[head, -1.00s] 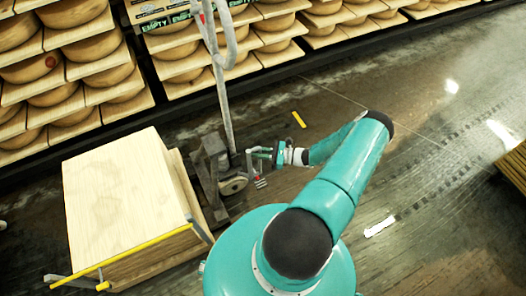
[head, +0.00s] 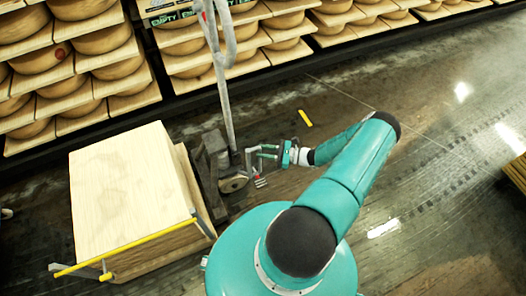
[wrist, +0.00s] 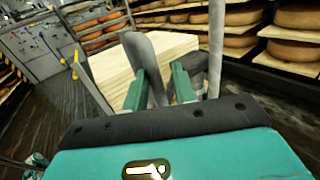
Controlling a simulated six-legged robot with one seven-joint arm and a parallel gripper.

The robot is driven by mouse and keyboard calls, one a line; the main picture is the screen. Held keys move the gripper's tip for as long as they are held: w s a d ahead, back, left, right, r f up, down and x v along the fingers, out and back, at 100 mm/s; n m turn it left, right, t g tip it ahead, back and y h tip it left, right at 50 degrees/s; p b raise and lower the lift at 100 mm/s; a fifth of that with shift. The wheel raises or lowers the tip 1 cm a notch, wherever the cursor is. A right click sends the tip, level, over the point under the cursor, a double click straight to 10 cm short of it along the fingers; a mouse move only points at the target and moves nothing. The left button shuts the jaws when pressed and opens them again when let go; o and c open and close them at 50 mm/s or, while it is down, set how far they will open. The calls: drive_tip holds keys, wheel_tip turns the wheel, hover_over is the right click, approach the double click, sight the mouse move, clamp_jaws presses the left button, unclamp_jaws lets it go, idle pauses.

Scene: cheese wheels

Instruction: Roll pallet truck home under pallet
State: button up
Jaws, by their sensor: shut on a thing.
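The grey pallet truck (head: 213,165) stands at the right side of the loaded pallet, with its tall handle (head: 227,105) upright and a wheel (head: 233,184) low at its near side. The load is a block of pale boards (head: 135,180); it also shows ahead in the wrist view (wrist: 180,47). The pallet's underside and the truck's forks are hidden. My gripper (head: 262,157) is at the truck's right side. In the wrist view its green fingers (wrist: 160,92) are shut on a grey upright part of the truck (wrist: 141,55).
Shelves of cheese wheels (head: 105,40) line the back. A yellow bar (head: 130,248) runs along the load's near edge. A small yellow object (head: 305,118) lies on the floor. Another board stack (head: 515,172) stands at the right edge. The floor on the right is mostly clear.

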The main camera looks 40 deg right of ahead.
drive_tip(key=v, duration=1.3)
drive_tip(key=shift+s, duration=0.1)
